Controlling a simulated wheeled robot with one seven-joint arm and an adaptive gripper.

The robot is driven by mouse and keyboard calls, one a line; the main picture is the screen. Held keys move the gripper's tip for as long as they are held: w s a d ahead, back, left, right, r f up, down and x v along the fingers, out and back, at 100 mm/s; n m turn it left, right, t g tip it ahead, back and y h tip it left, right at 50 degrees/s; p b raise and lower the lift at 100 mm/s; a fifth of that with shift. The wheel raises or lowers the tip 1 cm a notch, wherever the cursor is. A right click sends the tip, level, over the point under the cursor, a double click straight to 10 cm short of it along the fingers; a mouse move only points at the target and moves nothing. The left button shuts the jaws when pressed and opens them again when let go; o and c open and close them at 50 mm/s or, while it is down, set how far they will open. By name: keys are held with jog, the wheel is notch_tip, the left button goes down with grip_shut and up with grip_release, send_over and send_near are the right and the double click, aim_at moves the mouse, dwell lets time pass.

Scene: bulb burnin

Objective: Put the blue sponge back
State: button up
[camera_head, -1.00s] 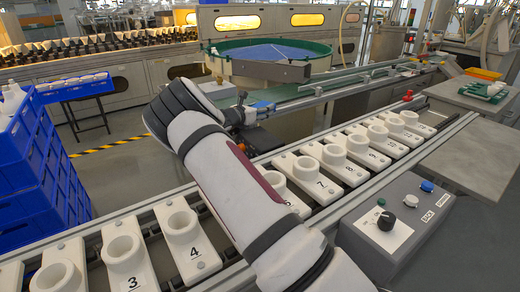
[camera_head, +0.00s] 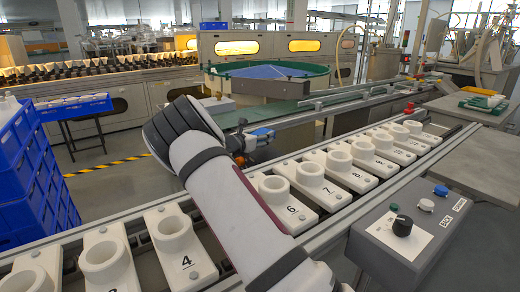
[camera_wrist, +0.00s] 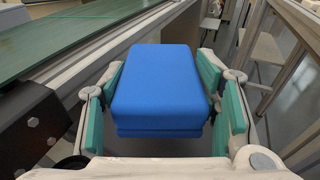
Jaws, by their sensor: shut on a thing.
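The blue sponge (camera_wrist: 160,85) is a thick block that fills the middle of the wrist view. My gripper (camera_wrist: 162,95) is shut on it, with green finger pads at its left and right sides. In the head view, a small part of the blue sponge (camera_head: 262,133) shows beyond my wrist, above the far side of the numbered conveyor. My arm hides most of my gripper there.
Numbered white holders (camera_head: 313,178) line the conveyor. A grey control box (camera_head: 405,230) stands at front right. A green cloth or tray (camera_head: 484,104) lies on the grey table at right. Blue crates (camera_head: 30,170) are stacked at left. A round green-rimmed table (camera_head: 225,71) stands behind.

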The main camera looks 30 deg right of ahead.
aim_at(260, 152)
jog(key=shift+f+b, duration=0.65)
jog(key=shift+f, duration=1.3)
jog(key=shift+f, duration=0.1)
jog(key=o, duration=1)
jog(key=shift+a, duration=0.2)
jog(key=shift+p+v, duration=1.2)
jog(key=shift+v, duration=2.35)
